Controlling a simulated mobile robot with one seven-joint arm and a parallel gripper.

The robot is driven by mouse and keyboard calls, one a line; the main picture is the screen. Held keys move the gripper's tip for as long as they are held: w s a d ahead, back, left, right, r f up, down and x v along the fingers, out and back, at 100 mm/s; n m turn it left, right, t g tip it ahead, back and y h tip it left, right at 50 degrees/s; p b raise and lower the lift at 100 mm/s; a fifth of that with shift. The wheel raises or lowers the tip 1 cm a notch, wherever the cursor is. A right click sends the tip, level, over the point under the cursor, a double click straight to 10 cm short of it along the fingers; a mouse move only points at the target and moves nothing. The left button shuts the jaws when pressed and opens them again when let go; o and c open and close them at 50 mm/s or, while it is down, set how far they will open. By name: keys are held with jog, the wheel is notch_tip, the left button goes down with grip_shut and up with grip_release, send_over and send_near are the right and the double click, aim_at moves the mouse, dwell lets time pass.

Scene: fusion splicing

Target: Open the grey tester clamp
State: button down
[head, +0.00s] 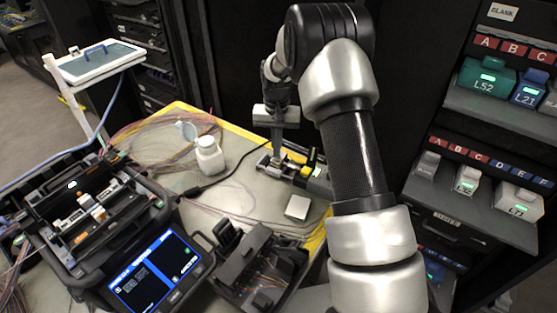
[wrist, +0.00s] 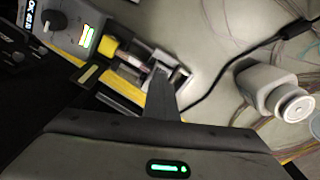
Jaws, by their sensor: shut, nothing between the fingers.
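The tester (head: 312,180) sits on the grey work mat near its right edge, partly behind my arm. Its body with a lit green display (wrist: 88,38) is at the upper left in the wrist view.
A white bottle (head: 209,158) stands left of my gripper. A black splicer (head: 95,230) with a blue screen is at left, and a dark tool case (head: 262,270) is in front. A small silver block (head: 298,207) lies on the mat. Loose fibres and a black cable cross the mat.

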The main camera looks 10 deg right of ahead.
jog(key=shift+w+d+f, duration=0.15)
jog(key=shift+d+f, duration=0.05)
jog(key=shift+d, duration=0.3)
jog(key=shift+w+d+r+p, duration=0.1)
jog(key=shift+w+r+p, duration=0.25)
jog(key=shift+p, duration=0.1)
jog(key=shift+r, duration=0.25)
jog(key=shift+a, duration=0.2)
jog(key=shift+r, duration=0.25)
notch_tip(320, 180, up, 8)
jog(key=w+d+p, duration=0.1)
jog(key=w+p, duration=0.1)
jog(key=p, duration=0.3)
jog(key=shift+w+d+f+p, duration=0.15)
jog(key=shift+w+d+p, duration=0.05)
jog(key=shift+d+p, duration=0.2)
